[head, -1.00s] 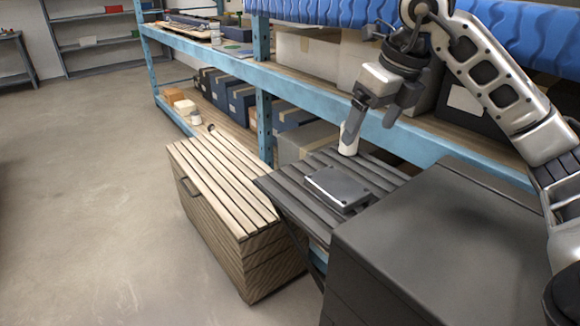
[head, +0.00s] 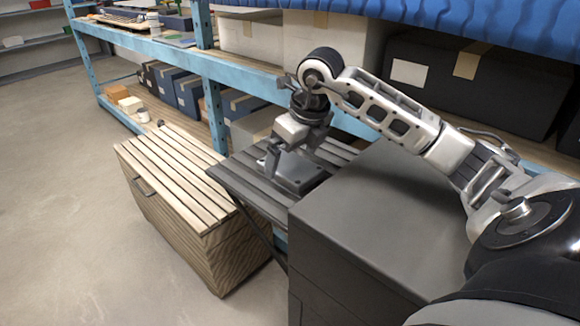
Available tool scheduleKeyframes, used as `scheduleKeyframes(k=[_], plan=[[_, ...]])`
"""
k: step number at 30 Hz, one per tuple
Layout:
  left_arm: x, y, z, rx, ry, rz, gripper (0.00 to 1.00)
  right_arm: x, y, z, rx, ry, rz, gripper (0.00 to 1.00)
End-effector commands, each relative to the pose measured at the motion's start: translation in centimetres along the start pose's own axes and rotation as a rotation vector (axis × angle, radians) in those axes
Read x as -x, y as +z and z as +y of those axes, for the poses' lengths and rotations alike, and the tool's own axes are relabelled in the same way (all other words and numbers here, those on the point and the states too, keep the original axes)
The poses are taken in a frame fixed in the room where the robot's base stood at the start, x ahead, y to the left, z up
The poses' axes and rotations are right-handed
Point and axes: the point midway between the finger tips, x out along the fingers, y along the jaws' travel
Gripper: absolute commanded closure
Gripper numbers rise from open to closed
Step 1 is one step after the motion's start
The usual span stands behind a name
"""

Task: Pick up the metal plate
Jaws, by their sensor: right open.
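The metal plate (head: 303,176) is a flat dark grey piece lying on the dark slatted table (head: 250,184) in the middle of the head view. My right gripper (head: 277,168) is over the left part of the plate, fingers pointing down, and hides some of it. One finger shows at the plate's left side; I cannot tell whether it touches the plate. The gripper is open. The white cylinder on the slatted table is not visible now. My left gripper is not in view.
A dark grey cabinet (head: 375,215) stands close to the right of the slatted table. A slatted wooden chest (head: 185,185) stands to its left. Blue shelving (head: 165,53) with boxes runs behind. The floor at left (head: 65,220) is clear.

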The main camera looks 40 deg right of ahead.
Motion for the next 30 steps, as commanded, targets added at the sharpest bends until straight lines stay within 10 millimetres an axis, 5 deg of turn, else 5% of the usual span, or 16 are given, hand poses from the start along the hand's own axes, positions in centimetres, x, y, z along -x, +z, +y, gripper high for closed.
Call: scheduleKeyframes(k=[12,19,30], plan=[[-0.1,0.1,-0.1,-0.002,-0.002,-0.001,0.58,-1.8,0.0,-0.1,-0.001,-0.001,-0.002,0.0],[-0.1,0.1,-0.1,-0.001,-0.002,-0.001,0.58,-1.8,0.0,-0.1,0.0,-0.001,-0.002,0.59],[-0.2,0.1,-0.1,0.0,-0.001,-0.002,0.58,-1.1,0.3,-0.1,-0.001,-0.001,-0.006,0.59]])
